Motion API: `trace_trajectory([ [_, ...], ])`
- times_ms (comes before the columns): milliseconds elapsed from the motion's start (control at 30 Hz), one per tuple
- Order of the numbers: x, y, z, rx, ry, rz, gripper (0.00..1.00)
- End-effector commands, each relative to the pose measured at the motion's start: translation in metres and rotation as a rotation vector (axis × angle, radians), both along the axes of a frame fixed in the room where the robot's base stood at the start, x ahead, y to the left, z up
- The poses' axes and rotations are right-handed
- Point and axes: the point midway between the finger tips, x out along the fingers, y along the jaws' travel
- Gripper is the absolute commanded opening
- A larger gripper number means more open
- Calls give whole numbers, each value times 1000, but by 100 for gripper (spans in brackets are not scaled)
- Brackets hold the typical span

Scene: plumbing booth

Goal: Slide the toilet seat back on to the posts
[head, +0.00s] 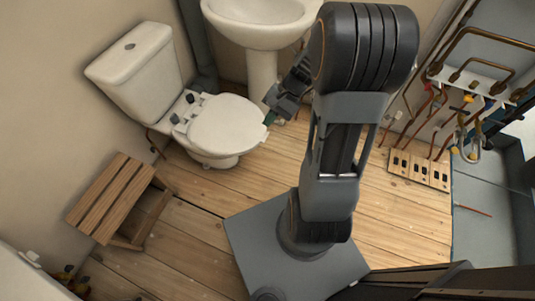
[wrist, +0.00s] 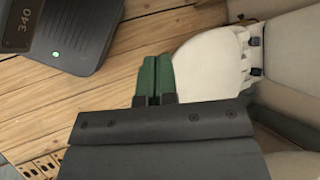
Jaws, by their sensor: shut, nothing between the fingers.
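The white toilet seat (head: 227,125) lies on the toilet bowl, with its rounded front toward the right. Two dark hinge pieces (head: 182,108) stand between its back edge and the cistern (head: 137,60). They also show in the wrist view (wrist: 256,56), behind the seat (wrist: 210,68). Whether the seat is on its posts is too small to tell. My gripper (head: 270,118) is at the seat's front edge in the head view. Its green fingers (wrist: 157,75) are together and empty, beside the seat front. I cannot tell if they touch it.
A white basin (head: 262,20) on a pedestal stands behind my gripper. A wooden stool (head: 110,198) is at the lower left. Plank floor lies open in front of the toilet.

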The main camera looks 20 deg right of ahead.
Motion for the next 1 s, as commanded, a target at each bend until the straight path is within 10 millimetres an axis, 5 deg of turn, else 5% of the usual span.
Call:
trace_trajectory([
  [33,8,-12,-51,92,62,-97,0],
  [100,19,-27,-93,226,125,-233,0],
  [300,38,-77,-209,584,238,-606,0],
  [500,37,-121,-303,855,268,-895,0],
  [700,29,-146,-357,1009,261,-1065,0],
  [1000,39,-141,-375,1066,255,-1125,0],
])
